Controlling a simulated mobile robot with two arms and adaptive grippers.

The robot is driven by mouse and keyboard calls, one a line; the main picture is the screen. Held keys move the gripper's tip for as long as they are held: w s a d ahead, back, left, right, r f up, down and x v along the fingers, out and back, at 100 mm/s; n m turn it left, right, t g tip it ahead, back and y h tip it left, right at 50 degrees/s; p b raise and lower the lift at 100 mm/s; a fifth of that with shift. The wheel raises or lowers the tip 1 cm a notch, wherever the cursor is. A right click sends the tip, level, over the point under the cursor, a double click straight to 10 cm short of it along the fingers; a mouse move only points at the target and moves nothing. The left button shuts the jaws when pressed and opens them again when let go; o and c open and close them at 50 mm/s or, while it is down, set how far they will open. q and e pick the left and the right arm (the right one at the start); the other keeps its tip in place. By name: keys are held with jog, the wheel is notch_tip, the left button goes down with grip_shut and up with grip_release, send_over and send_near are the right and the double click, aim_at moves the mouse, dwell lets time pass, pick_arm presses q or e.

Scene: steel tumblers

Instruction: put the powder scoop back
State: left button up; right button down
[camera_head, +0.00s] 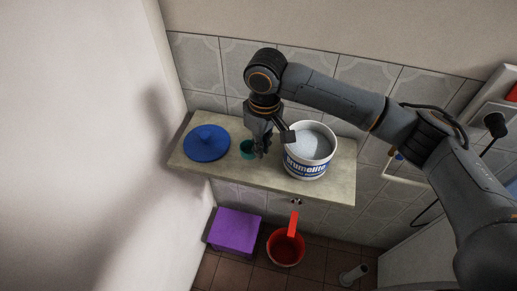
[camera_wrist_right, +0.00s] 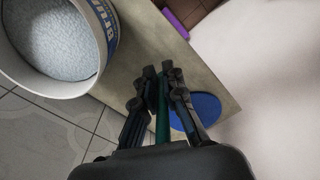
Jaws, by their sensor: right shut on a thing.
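The powder scoop (camera_head: 247,148) is teal, and its cup shows just left of my right gripper (camera_head: 262,150) in the head view. My right gripper is shut on the scoop; the green handle (camera_wrist_right: 162,122) shows between the fingers in the right wrist view. The scoop is between the lid and the tub, outside the tub; I cannot tell its exact height above the shelf. The white tub (camera_head: 305,169) with blue lettering stands open on the shelf, right of the gripper, holding pale powder (camera_head: 309,145). My left gripper is not in view.
The round blue lid (camera_head: 207,142) lies on the left of the narrow shelf (camera_head: 334,184), beside the white wall. The tiled wall is close behind.

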aim_at(246, 146)
jog(key=shift+w+a+f, duration=0.1)
jog(key=shift+w+f, duration=0.2)
jog(key=shift+f, duration=0.1)
jog(key=shift+w+a+f, duration=0.1)
jog(key=shift+w+f, duration=0.35)
jog(key=shift+f, duration=0.35)
notch_tip(246, 146, down, 2)
jog(key=shift+f+p, duration=0.2)
jog(key=shift+p, duration=0.25)
jog(key=shift+f, duration=0.15)
jog(key=c, duration=1.4)
grip_release()
jog(key=shift+f, duration=0.15)
jog(key=shift+c, duration=0.2)
